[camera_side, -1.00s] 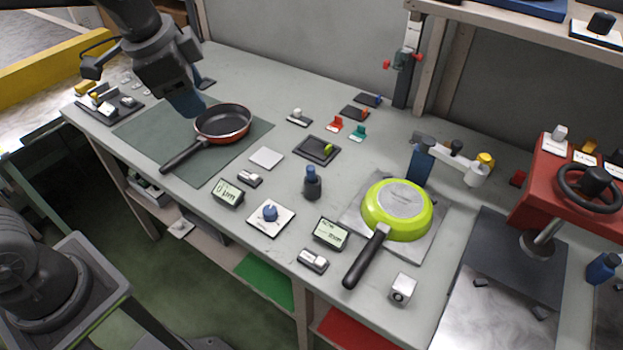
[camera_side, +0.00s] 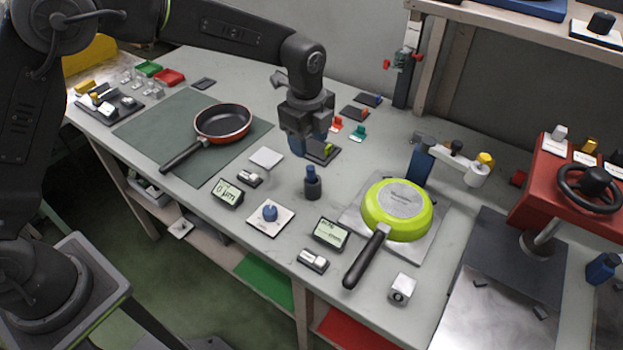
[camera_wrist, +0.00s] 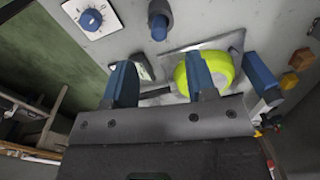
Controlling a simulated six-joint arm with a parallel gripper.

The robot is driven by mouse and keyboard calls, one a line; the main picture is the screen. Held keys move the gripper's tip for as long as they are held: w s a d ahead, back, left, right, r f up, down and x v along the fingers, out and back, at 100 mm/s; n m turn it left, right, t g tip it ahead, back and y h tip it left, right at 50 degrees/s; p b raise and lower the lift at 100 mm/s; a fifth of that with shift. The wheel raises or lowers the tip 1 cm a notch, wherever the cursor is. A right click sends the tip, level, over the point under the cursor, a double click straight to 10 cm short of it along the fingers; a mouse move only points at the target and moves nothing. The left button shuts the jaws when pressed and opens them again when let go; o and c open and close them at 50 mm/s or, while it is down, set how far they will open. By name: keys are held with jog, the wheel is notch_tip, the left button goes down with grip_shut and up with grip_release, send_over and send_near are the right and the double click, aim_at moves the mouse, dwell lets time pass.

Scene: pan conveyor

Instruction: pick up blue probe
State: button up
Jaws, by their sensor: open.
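The blue probe (camera_side: 312,182) appears to be the small upright cylinder with a blue top and a darker body, standing on the grey bench in the side view. In the wrist view the probe (camera_wrist: 158,28) is near the top edge, beyond the fingertips. My gripper (camera_side: 312,150) hangs above the bench, behind the probe in the side view and apart from it. In the wrist view my gripper (camera_wrist: 160,76) has its two blue fingers spread, with nothing between them.
A green pan (camera_side: 397,210) lies upside down right of the probe. A white plate with a blue knob (camera_side: 270,212) and a display (camera_side: 331,233) stand in front. A black tray (camera_side: 328,153) is partly hidden by my gripper. A dark frying pan (camera_side: 222,122) lies left.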

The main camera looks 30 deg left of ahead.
aim_at(311, 167)
jog(key=f, duration=0.9)
jog(key=shift+d+f, duration=0.1)
jog(key=shift+d, duration=0.1)
grip_shut()
